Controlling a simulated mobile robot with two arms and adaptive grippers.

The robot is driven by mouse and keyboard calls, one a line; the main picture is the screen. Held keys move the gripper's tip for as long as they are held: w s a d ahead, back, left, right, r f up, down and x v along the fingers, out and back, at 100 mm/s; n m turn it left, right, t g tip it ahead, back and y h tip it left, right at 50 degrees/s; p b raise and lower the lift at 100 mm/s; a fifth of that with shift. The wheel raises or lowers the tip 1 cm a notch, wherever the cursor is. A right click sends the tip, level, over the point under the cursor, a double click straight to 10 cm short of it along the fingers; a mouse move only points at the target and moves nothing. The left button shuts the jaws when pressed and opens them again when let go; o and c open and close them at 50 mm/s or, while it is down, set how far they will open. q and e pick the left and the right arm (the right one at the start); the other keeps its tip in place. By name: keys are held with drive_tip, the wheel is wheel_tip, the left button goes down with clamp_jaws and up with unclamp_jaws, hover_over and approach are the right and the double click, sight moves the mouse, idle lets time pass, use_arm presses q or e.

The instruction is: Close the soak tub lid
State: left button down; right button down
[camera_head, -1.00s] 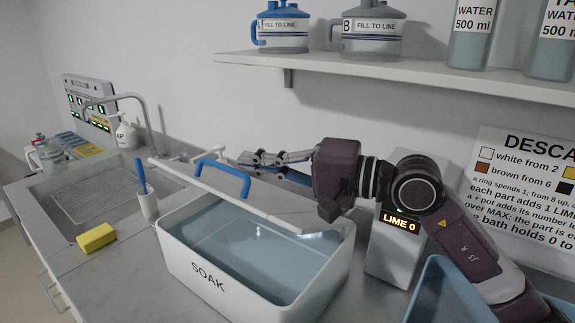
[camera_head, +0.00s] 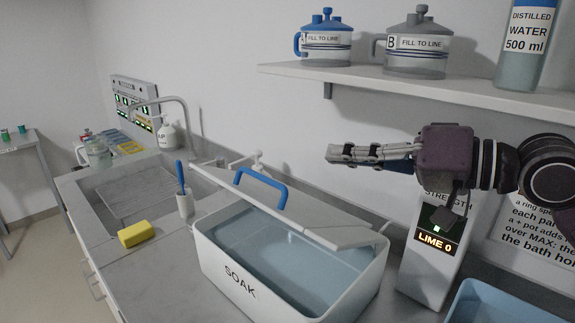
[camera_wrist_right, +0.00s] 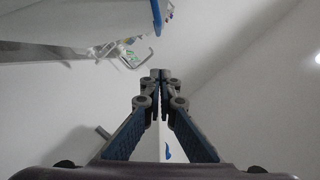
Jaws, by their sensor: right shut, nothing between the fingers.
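The soak tub (camera_head: 290,290) is a white open box labelled SOAK on the counter, with bluish liquid inside. Its white lid (camera_head: 310,214), with a blue handle (camera_head: 262,187), is tilted up at the tub's back side, and the tub's front opening is uncovered. My right gripper (camera_head: 332,153) is shut and empty. It hangs in the air above and behind the lid, to the right of the handle, apart from both. In the right wrist view its fingertips (camera_wrist_right: 161,75) are together with nothing between them. My left gripper is not in view.
A dispenser reading LIME 0 (camera_head: 434,240) stands right of the tub, beside a blue bin (camera_head: 505,305). Left are a yellow sponge (camera_head: 136,233), a cup with a blue brush (camera_head: 185,203) and a sink (camera_head: 130,195). A shelf (camera_head: 420,85) with jugs hangs above.

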drive_tip(key=p, duration=0.5)
hover_over(283, 204)
drive_tip(key=f, duration=0.3)
drive_tip(key=shift+w+d+n, duration=0.2)
drive_tip(key=shift+w+n, duration=0.1)
drive_tip(key=shift+w, duration=0.1)
drive_tip(key=shift+s+a+f+p, duration=0.2)
drive_tip(key=shift+s+f+p, duration=0.1)
drive_tip(key=shift+s+f, duration=0.15)
drive_tip(key=shift+a+f, duration=0.15)
drive_tip(key=shift+f, duration=0.1)
drive_tip(key=shift+f, duration=0.1)
